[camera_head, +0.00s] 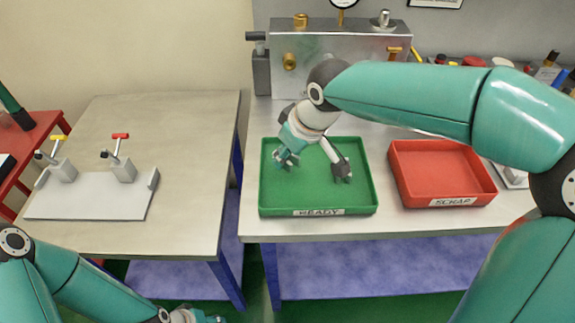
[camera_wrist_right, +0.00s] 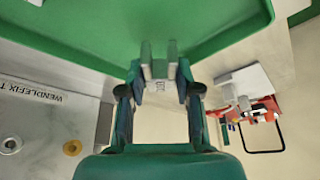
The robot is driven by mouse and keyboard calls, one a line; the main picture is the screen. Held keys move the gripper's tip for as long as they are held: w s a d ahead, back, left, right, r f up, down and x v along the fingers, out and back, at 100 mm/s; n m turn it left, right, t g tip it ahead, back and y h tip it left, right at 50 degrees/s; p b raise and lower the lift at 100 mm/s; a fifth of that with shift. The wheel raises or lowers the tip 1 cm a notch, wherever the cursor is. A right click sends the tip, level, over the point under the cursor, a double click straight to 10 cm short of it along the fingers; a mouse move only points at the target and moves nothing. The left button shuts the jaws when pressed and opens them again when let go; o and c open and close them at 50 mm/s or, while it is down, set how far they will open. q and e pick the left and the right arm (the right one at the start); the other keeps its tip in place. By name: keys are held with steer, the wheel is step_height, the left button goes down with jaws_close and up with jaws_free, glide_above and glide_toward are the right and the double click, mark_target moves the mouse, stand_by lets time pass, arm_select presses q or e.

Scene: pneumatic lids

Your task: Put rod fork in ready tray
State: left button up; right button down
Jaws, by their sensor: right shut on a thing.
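My right gripper (camera_head: 285,161) is low over the left part of the green READY tray (camera_head: 318,204), inside its rim in the picture. In the right wrist view, the gripper's fingers are shut on a small grey rod fork (camera_wrist_right: 158,70). Two prongs of the fork stick out past the fingertips. In the head view the fork is too small and covered to make out. I cannot tell whether it touches the tray floor. The tray also shows in the right wrist view (camera_wrist_right: 60,22). My left arm shows at the lower left of the head view, its gripper mostly cut off by the edge.
A red SCRAP tray (camera_head: 440,170) stands right of the green tray. A metal block with brass fittings (camera_head: 345,70) stands behind. A white clamp fixture (camera_head: 90,196) with yellow and red handles sits on the left table (camera_head: 185,125). A gap separates the two tables.

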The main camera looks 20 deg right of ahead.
mark_target(283, 173)
steer(key=shift+f, duration=1.9)
steer(key=c, duration=0.8)
jaws_free()
steer(key=v, duration=1.2)
steer(key=shift+r, duration=0.1)
